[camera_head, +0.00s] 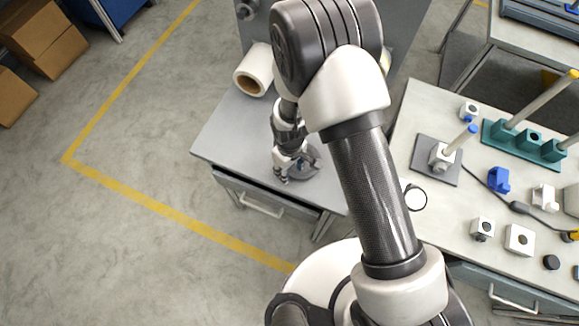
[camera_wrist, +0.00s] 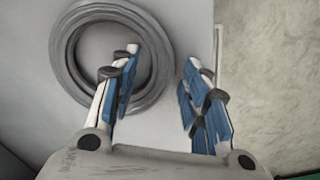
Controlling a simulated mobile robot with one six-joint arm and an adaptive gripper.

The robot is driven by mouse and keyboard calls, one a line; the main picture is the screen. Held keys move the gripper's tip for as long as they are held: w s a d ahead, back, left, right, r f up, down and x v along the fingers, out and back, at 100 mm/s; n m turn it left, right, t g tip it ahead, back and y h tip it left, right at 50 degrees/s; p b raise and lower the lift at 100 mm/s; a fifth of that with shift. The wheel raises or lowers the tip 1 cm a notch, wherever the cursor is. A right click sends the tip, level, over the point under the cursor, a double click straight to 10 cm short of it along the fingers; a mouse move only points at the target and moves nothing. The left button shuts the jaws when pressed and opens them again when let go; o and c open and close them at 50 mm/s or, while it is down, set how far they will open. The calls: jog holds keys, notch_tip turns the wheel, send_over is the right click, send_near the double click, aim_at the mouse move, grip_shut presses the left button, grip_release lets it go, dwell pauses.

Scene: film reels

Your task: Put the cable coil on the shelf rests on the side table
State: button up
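The cable coil is a grey ring of several turns (camera_wrist: 66,50), flat on a light grey surface in the wrist view. In the head view the coil (camera_head: 312,158) lies near the front of the grey table (camera_head: 225,135), partly hidden by my gripper. My gripper (camera_wrist: 161,58) is open, with blue-padded fingers. Its left fingers are over the coil's central hole and its right fingers are outside the coil's right side. In the head view my gripper (camera_head: 290,168) is low at the coil; contact is unclear. I cannot tell which fixtures are the shelf rests.
The right-hand bench (camera_head: 425,110) holds a teal base with posts (camera_head: 525,139), a grey plate with a post (camera_head: 428,170) and several small blocks. Boxes (camera_head: 45,40) stand far left; the floor between is clear.

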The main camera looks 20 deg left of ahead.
jog(key=shift+o, duration=0.4)
notch_tip(320, 180, up, 12)
jog(key=p, duration=0.3)
jog(key=shift+r+p, duration=0.15)
jog(key=shift+p, duration=0.25)
jog(key=w+d+r+m+t, duration=0.1)
jog(key=d+r+m, duration=0.2)
jog(key=d+r, duration=0.65)
jog(key=w+d+r+m+t, duration=0.1)
jog(key=d+r+m, duration=0.3)
jog(key=r, duration=1)
jog(key=s+d+r+m+t, duration=0.2)
jog(key=s+d+r+m, duration=0.3)
jog(key=s+d+r, duration=0.4)
jog(key=s+d, duration=0.3)
jog(key=d, duration=0.1)
jog(key=shift+s+r+m+t, duration=0.2)
jog(key=shift+s+m+t, duration=0.1)
jog(key=shift+s, duration=0.05)
